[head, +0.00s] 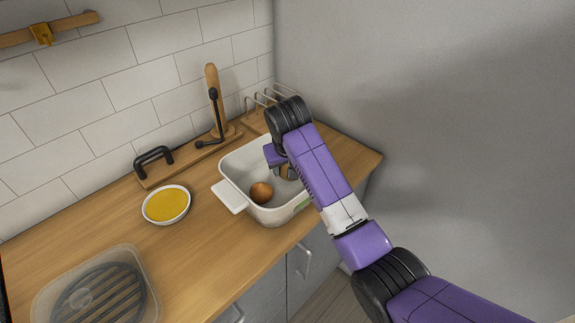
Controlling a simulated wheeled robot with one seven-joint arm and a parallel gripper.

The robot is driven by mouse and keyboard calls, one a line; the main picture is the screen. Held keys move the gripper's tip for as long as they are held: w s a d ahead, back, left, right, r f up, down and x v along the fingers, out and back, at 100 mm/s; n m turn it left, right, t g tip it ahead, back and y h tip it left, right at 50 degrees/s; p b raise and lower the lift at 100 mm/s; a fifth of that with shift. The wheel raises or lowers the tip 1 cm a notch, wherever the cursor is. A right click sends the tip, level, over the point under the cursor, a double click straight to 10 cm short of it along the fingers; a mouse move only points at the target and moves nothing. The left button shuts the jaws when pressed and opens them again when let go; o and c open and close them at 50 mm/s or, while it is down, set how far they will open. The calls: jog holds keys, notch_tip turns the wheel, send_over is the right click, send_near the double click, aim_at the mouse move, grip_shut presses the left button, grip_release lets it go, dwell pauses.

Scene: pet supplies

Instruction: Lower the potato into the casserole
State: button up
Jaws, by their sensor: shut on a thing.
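The casserole (231,165), a deep white rectangular dish with a side handle, stands on the wooden counter near the wall corner. My gripper (284,167) points down into its right part, below the rim's far edge in the picture. It is shut on a small tan-brown thing, likely the potato (286,171), mostly hidden by the fingers and arm. Whether it touches the casserole floor I cannot tell. A round brown item (262,192) lies in the casserole at the front left, apart from the gripper.
A shallow bowl with yellow content (167,205) stands left of the casserole. A clear container over a dark ribbed pan (97,290) is at the front left. Behind are a wooden board with a black handle (154,160) and a wire rack (262,104). The grey wall is close right.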

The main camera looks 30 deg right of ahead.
jog(key=shift+f, duration=0.4)
dwell(0.3)
jog(key=o, duration=1.6)
